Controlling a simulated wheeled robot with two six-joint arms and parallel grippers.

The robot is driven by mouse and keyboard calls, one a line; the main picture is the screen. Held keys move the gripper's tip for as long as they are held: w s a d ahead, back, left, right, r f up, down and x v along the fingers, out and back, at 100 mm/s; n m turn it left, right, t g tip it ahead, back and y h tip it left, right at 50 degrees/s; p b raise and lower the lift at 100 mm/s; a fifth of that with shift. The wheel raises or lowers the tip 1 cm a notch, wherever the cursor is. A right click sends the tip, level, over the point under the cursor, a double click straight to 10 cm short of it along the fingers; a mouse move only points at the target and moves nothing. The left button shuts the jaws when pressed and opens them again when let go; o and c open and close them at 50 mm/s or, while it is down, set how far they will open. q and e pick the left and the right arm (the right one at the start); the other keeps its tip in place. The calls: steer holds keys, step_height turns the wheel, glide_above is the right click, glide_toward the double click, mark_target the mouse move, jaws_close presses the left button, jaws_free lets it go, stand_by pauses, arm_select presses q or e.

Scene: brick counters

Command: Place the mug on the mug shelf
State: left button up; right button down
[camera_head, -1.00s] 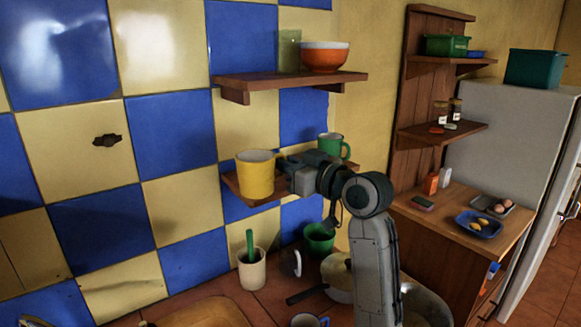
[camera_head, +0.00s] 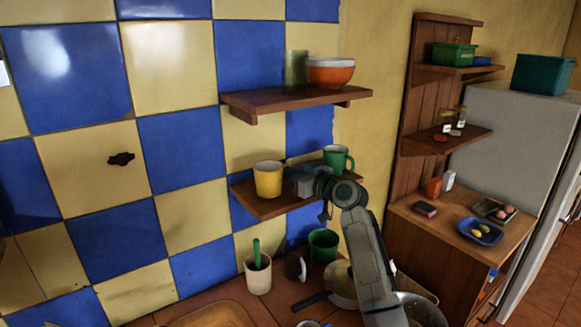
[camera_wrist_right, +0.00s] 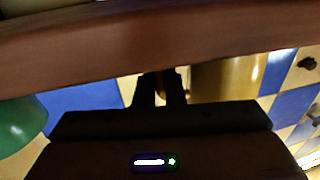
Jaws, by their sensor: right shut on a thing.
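The yellow mug (camera_head: 268,181) is upright at the left part of the lower wall shelf (camera_head: 262,210), which also holds a green mug (camera_head: 336,158) at its right end. The yellow mug looks set on the shelf board, but I cannot be sure that it touches. My right gripper (camera_head: 297,184) is shut at the yellow mug's right side. In the right wrist view, the fingers (camera_wrist_right: 160,88) are closed beside the yellow mug (camera_wrist_right: 228,80); the grasped part is mostly hidden. The shelf edge (camera_wrist_right: 150,35) crosses the top of that view. My left gripper is not in view.
An upper shelf (camera_head: 262,101) with a green glass (camera_head: 296,70) and an orange bowl (camera_head: 331,73) hangs above. Below are a utensil cup (camera_head: 258,276), a green cup (camera_head: 323,245) and a pot (camera_head: 340,287). The gap between the shelves is free above the mug.

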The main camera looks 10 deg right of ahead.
steer(key=shift+f, duration=0.2)
steer(key=shift+f, duration=0.15)
steer(key=c, duration=1.5)
jaws_free()
